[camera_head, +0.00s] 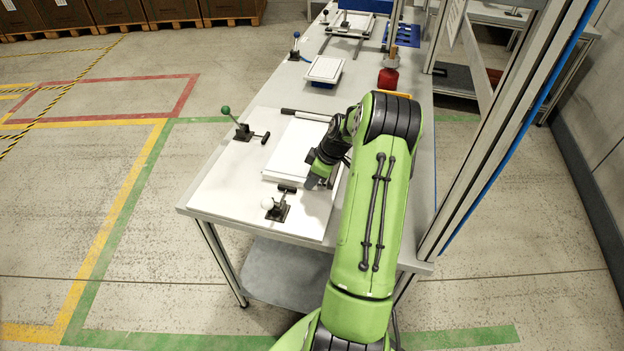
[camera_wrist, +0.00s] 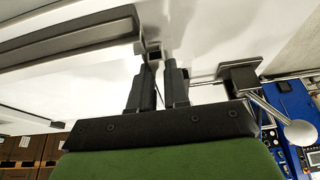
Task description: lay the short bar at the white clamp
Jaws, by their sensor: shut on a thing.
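My gripper (camera_head: 317,182) is low over the near right part of the white board, beside the white block (camera_head: 296,150). In the wrist view its two fingers (camera_wrist: 162,68) are close together at a small square-ended piece (camera_wrist: 153,51), which I take to be the end of the short bar; most of the grip is hidden. A grey bar (camera_wrist: 70,38) runs left from near the fingertips. The white clamp (camera_head: 278,210), with its white ball knob, stands on the board just left of and nearer than my gripper. It also shows right of the fingers (camera_wrist: 240,75).
A green-knobbed clamp (camera_head: 243,131) stands at the board's left side. Another bar (camera_head: 305,115) lies behind the white block. Farther back are a blue-knobbed clamp (camera_head: 295,47), a white-topped block (camera_head: 325,70) and a red container (camera_head: 388,78). A metal post (camera_head: 490,120) rises at the table's right.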

